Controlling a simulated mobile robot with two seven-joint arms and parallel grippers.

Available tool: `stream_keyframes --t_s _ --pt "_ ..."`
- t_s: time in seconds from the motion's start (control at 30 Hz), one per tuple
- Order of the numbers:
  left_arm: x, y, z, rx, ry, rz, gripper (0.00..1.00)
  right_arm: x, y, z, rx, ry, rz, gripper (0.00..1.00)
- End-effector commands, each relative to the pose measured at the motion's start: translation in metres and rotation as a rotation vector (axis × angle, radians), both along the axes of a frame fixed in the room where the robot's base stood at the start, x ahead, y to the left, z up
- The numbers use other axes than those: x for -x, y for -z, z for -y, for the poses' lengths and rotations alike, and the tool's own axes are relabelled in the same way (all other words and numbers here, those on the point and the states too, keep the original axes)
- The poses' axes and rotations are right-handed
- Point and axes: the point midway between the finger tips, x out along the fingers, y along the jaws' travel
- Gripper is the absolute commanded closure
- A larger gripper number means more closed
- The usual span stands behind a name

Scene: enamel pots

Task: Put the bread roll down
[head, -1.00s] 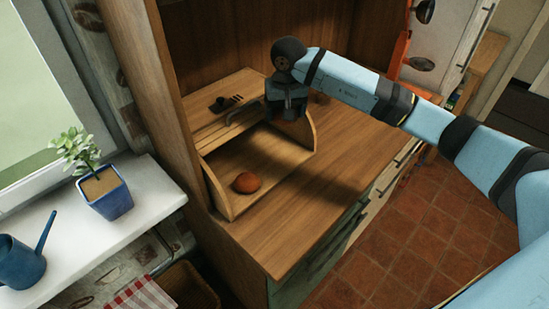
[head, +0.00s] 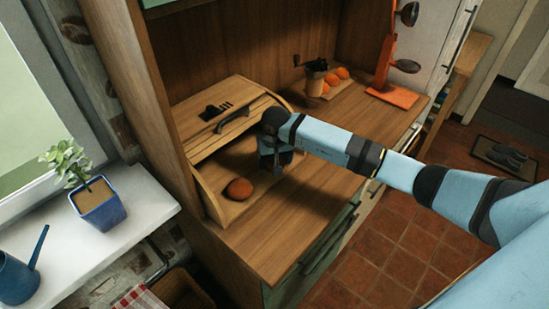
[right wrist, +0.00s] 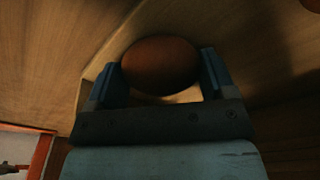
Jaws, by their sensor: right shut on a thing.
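My right gripper (head: 277,168) is at the right side of the wooden bread box (head: 207,198), low near the counter. In the right wrist view its two fingers (right wrist: 165,75) are shut on a brown bread roll (right wrist: 160,62), one on each side. In the head view this held roll is hidden behind the gripper and arm. A second bread roll (head: 239,188) lies inside the open front of the box, to the left of the gripper. My left gripper is not in view.
The box's slatted lid (head: 237,132) with its handle is pushed back. The counter's front (head: 270,240) is clear. A potted plant (head: 100,205) stands on the sill.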

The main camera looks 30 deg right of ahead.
Motion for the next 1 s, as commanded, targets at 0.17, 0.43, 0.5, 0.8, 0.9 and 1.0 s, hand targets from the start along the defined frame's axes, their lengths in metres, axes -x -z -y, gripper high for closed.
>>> stream_keyframes --t_s 0.17,0.43,0.5,0.8,0.9,1.0 --pt "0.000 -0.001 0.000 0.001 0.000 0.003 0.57 0.000 -0.001 0.000 0.000 0.000 0.001 0.50" --pt "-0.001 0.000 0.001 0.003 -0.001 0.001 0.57 0.000 0.002 0.001 0.001 0.000 0.001 0.00" --pt "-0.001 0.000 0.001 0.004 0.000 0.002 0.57 0.000 0.002 0.001 0.001 0.000 0.001 0.00" --pt "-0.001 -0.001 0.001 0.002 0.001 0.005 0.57 0.000 -0.014 0.001 0.002 -0.002 0.005 0.00" --pt "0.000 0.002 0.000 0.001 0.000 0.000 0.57 0.003 -0.034 0.000 0.003 -0.002 0.006 0.00" --pt "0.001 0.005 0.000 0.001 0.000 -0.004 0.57 0.005 -0.057 -0.001 0.002 -0.001 0.006 0.00"
